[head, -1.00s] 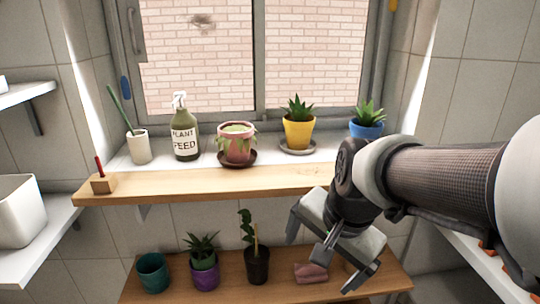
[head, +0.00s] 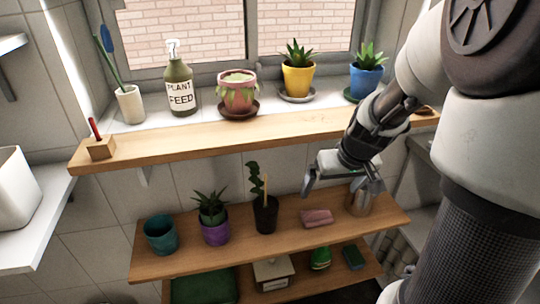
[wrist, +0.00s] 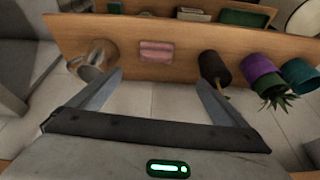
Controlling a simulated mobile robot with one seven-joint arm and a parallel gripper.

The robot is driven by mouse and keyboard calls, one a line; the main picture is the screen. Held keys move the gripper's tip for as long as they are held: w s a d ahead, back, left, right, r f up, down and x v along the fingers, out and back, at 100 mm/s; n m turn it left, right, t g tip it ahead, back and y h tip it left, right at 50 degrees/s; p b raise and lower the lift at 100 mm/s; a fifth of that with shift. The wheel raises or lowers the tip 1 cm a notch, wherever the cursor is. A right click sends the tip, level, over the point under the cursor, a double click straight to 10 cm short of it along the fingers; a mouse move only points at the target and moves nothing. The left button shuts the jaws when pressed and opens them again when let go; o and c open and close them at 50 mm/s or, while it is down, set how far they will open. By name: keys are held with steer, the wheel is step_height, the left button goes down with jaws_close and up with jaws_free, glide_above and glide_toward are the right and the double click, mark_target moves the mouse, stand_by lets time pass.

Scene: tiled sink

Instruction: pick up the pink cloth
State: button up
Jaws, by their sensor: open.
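The pink cloth (head: 317,217) lies folded and flat on the middle wooden shelf, between a dark potted plant and a metal cup. In the wrist view the cloth (wrist: 157,51) lies ahead between the two fingers, beyond their tips. My gripper (head: 341,192) is open and empty. It is above the shelf, close to the cup and apart from the cloth. In the wrist view its two fingers (wrist: 158,78) are spread wide.
The metal cup (head: 360,201) stands just right of the cloth; the black pot (head: 265,214) with a staked plant stands left. The upper wooden shelf (head: 230,140) overhangs behind.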

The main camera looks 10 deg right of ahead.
steer(key=b, duration=0.3)
glide_toward(318, 210)
steer(key=shift+n, duration=0.4)
steer(key=x, duration=0.4)
steer(key=shift+w+a+f, duration=0.2)
steer(key=shift+f, duration=0.15)
steer(key=shift+d+b+x, duration=0.15)
steer(key=shift+b+x, duration=0.4)
steer(key=shift+x, duration=1)
steer(key=shift+d+b+x, duration=0.15)
steer(key=shift+b+x, duration=0.35)
steer(key=shift+x, duration=1)
steer(key=shift+w, duration=0.15)
steer(key=shift+r, duration=0.1)
steer(key=c, duration=1.1)
